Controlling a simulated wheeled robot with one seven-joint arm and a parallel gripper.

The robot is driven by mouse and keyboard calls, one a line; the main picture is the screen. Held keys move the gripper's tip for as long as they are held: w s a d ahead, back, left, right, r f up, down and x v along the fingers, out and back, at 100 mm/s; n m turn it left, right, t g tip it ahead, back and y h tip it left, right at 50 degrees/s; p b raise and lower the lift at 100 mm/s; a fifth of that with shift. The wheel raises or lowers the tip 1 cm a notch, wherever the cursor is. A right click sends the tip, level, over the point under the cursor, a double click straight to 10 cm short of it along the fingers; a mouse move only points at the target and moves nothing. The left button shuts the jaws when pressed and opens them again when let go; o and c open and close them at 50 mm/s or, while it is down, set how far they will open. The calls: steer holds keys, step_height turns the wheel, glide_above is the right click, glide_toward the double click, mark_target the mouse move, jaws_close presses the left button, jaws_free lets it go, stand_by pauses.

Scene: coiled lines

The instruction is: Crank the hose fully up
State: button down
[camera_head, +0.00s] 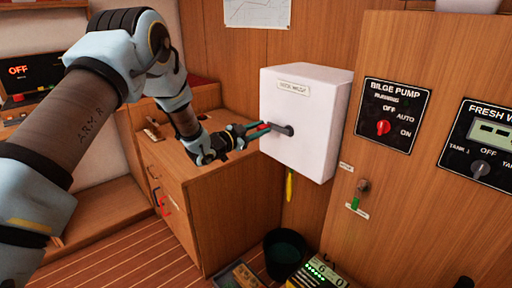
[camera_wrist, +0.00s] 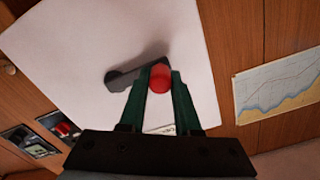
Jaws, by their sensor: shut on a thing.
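The hose reel is a white box (camera_head: 305,105) on the wooden wall, with a small label on its front. Its dark crank arm (camera_head: 287,130) points left towards my gripper in the head view. In the wrist view the crank arm (camera_wrist: 122,79) ends at a red knob (camera_wrist: 161,76). My gripper (camera_head: 263,128) is shut on this knob, one green finger on each side; the fingers also show in the wrist view (camera_wrist: 159,88). A short yellow hose end (camera_head: 290,186) hangs below the box. The coil inside is hidden.
A wooden cabinet (camera_head: 225,205) stands under my arm. A dark bucket (camera_head: 284,255) stands on the floor below the box.

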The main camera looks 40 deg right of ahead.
mark_target(261, 127)
step_height(261, 127, up, 2)
steer(key=m+b, duration=0.3)
steer(key=b, duration=0.2)
steer(key=shift+w+m+b, duration=0.1)
steer(key=shift+m+b, duration=0.2)
steer(key=r+m+b, duration=0.1)
steer(key=b, duration=0.1)
steer(key=m+b, duration=0.1)
steer(key=b, duration=0.1)
steer(key=shift+s+a+r+m+b, duration=0.1)
steer(key=shift+s+r+m+b, duration=0.2)
steer(key=shift+s+r+m, duration=0.1)
steer(key=s+r+m+b, duration=0.4)
steer(key=s+m+b, duration=0.3)
steer(key=b, duration=1.2)
steer(key=m, duration=0.4)
steer(key=shift+r+m, duration=0.15)
steer(key=shift+m, duration=0.15)
steer(key=shift+s+a, duration=0.1)
steer(key=shift+s, duration=0.05)
steer(key=c, duration=0.9)
jaws_free()
steer(key=o, duration=0.3)
steer(key=shift+a, duration=0.1)
